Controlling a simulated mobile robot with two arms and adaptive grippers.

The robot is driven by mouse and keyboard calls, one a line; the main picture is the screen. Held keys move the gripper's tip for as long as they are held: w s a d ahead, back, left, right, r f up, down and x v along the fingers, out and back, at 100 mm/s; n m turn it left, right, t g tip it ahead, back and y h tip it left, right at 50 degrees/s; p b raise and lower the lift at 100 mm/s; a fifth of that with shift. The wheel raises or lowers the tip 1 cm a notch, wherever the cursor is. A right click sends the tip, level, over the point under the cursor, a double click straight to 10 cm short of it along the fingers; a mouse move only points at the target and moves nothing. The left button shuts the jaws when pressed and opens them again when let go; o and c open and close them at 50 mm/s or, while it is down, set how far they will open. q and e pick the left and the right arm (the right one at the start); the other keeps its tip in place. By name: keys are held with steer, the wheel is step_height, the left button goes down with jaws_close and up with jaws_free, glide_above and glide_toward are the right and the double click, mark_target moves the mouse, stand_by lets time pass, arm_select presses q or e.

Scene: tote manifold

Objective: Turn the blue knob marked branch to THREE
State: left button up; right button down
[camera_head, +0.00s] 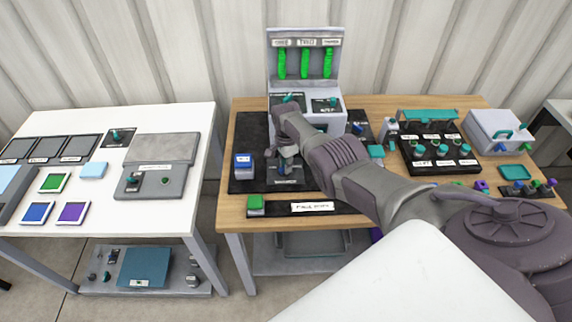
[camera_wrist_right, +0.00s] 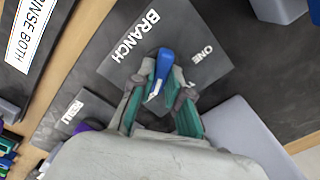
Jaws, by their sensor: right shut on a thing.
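The blue branch knob (camera_wrist_right: 164,64) sits on a dark square plate in the right wrist view. The plate reads BRANCH (camera_wrist_right: 136,35) near one edge and ONE (camera_wrist_right: 202,54) near another; other position marks are hidden by my gripper. A white mark shows on the knob's near part. My right gripper (camera_wrist_right: 160,108) is shut on the knob, with teal pads on both sides of it. In the head view my right gripper (camera_head: 287,160) is low over the dark mat (camera_head: 245,132), and the knob is hidden there. My left gripper is not in view.
A grey unit with green tubes (camera_head: 306,100) stands behind my gripper. A blue-and-white block (camera_head: 243,162) is to its left. A green block (camera_head: 255,203) and a RINSE BOTH label (camera_head: 312,207) are at the front edge. A black rack (camera_head: 438,168) stands on the right.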

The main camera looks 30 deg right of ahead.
steer(key=shift+d+r, duration=0.1)
steer(key=c, duration=1.1)
jaws_free()
steer(key=shift+c, duration=0.2)
step_height(320, 180, up, 12)
